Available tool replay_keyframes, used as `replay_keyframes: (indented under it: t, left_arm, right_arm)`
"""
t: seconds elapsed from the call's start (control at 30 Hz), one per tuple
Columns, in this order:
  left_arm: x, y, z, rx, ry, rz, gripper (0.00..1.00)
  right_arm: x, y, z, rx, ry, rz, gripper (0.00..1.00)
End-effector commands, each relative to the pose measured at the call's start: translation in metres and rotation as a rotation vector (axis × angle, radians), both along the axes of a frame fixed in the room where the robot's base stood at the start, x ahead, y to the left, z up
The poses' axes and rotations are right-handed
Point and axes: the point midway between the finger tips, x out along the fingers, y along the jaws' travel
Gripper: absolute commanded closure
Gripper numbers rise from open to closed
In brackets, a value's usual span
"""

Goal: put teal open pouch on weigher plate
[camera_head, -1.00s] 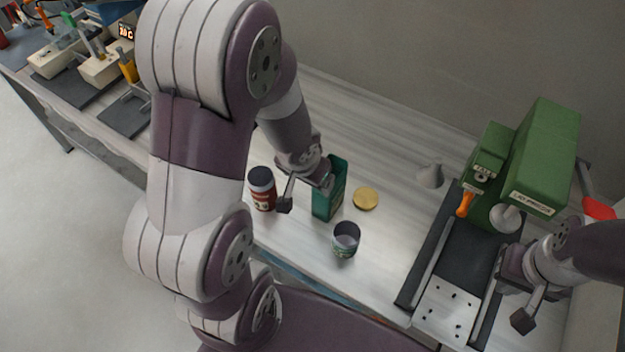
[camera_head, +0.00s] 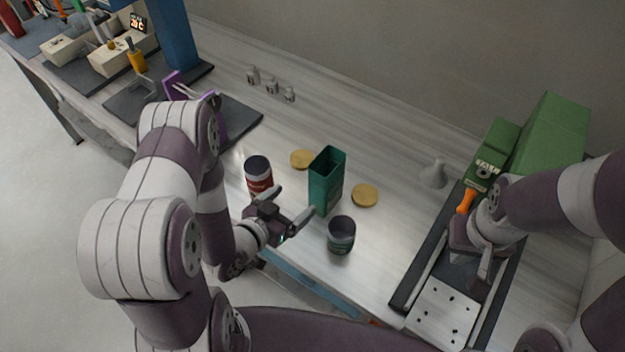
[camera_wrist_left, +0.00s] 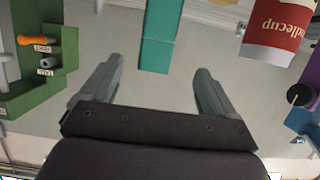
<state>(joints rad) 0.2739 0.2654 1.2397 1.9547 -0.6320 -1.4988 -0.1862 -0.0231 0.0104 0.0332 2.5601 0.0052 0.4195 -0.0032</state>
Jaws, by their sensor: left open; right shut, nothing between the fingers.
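The teal open pouch (camera_head: 326,186) stands upright on the bench, its open top facing up. It also shows in the left wrist view (camera_wrist_left: 160,38), ahead of and between the finger lines. My left gripper (camera_head: 292,211) is open and empty, low at the near-left side of the pouch, apart from it; its fingers also show in the left wrist view (camera_wrist_left: 155,92). My right gripper (camera_head: 484,264) is shut and empty above the rail at the right. A metal plate with holes (camera_head: 440,318) lies at the rail's near end; I cannot tell whether it is the weigher plate.
A dark-topped red can (camera_head: 259,178) stands close left of the pouch, a dark open cup (camera_head: 341,236) just in front. Two gold discs (camera_head: 302,159) (camera_head: 365,195) lie nearby. A green machine (camera_head: 545,140) and a grey cone (camera_head: 434,173) are at the right.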

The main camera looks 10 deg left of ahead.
Motion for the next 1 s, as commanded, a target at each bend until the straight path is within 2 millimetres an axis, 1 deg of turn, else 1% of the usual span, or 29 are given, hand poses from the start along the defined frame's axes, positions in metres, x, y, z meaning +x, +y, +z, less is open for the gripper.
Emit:
replay_keyframes:
  t: [0.07,0.2,0.3,0.47,0.6,0.7,0.8,0.97,1.0]
  left_arm:
    - [0.01,-0.004,0.004,-0.003,-0.029,0.0,0.11]
    - [0.039,-0.016,-0.004,0.001,-0.032,-0.003,0.11]
    - [0.056,-0.023,-0.011,0.0,-0.03,0.0,0.11]
    - [0.072,-0.031,-0.015,-0.001,-0.029,0.002,0.11]
    - [0.094,-0.046,-0.018,-0.001,-0.029,0.001,0.11]
    - [0.107,-0.05,-0.025,0.0,-0.028,0.003,0.11]
    - [0.112,-0.052,-0.028,-0.001,-0.028,0.004,0.11]
    - [0.112,-0.052,-0.028,-0.001,-0.027,0.006,0.11]
    - [0.112,-0.052,-0.028,-0.001,-0.027,0.006,0.24]
  right_arm:
    - [0.0,0.0,0.002,0.0,0.0,0.0,1.0]
    - [0.0,0.0,0.008,0.0,0.0,0.0,1.0]
    - [0.0,0.0,0.011,0.0,0.0,0.0,1.0]
    - [0.0,0.0,0.016,0.0,0.0,0.0,1.0]
    - [0.0,0.0,0.029,0.0,0.0,0.0,1.0]
    - [0.0,0.0,0.029,0.0,0.0,0.0,1.0]
    - [0.0,0.0,0.028,0.0,0.0,0.0,1.0]
    - [0.0,0.0,0.028,0.0,0.0,0.0,1.0]
    - [0.0,0.0,0.028,0.0,0.0,0.0,1.0]
